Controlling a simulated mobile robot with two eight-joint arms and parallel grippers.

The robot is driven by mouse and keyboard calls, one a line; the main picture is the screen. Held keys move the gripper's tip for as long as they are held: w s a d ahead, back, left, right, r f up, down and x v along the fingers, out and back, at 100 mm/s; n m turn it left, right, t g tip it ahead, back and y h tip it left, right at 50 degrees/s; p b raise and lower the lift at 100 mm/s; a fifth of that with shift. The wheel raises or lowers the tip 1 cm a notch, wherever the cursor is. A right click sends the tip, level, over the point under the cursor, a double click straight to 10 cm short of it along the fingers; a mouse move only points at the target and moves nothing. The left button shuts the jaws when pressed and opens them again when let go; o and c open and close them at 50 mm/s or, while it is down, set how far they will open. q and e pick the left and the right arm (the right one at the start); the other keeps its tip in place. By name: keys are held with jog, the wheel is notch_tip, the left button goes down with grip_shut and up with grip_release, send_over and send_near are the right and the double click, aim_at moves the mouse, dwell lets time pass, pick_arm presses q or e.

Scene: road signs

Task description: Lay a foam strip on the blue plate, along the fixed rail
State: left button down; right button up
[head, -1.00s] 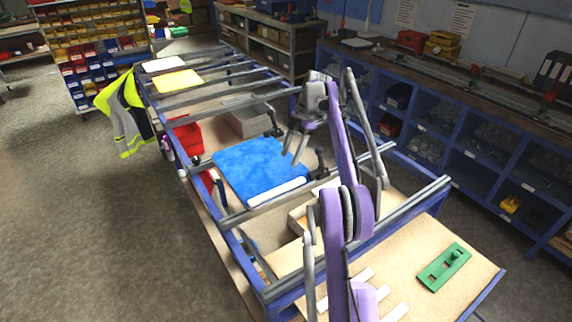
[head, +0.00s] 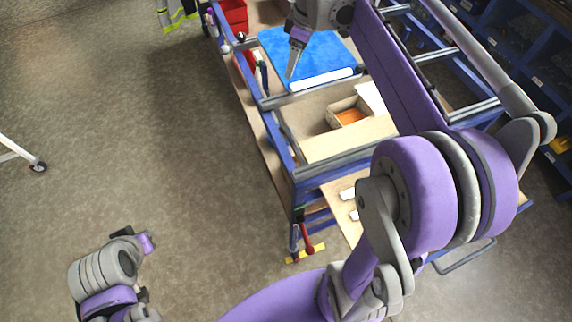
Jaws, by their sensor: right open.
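The blue plate (head: 320,50) lies in the frame at the top middle of the head view. A white foam strip (head: 323,79) lies along its near edge, beside the grey fixed rail (head: 303,94); I cannot tell whether it touches the rail. My right gripper (head: 292,72) is open, pointing down over the plate's left part, left of the strip. Its fingers overlap in this view. More white strips (head: 347,193) lie on the wooden board, partly hidden by my right arm. My left arm is at the bottom left; its purple-tipped end (head: 147,243) does not show clear fingers.
A red bin (head: 235,14) is at the top left of the frame. Red-handled tools (head: 306,238) hang at the near corner.

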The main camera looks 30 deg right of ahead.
jog(key=s+a+f+m+t, duration=0.2)
jog(key=s+a+f+m, duration=0.2)
jog(key=s, duration=0.5)
jog(key=s+a+f+m+t+h, duration=0.1)
jog(key=s+a+f+m, duration=0.3)
jog(key=s+a+f, duration=0.4)
jog(key=shift+s+a+f+t, duration=0.25)
jog(key=shift+s+f+t, duration=0.15)
jog(key=shift+s+f, duration=0.5)
jog(key=shift+r, duration=0.1)
jog(key=shift+c, duration=0.8)
jog(key=shift+s+d, duration=0.1)
jog(key=shift+c, duration=0.2)
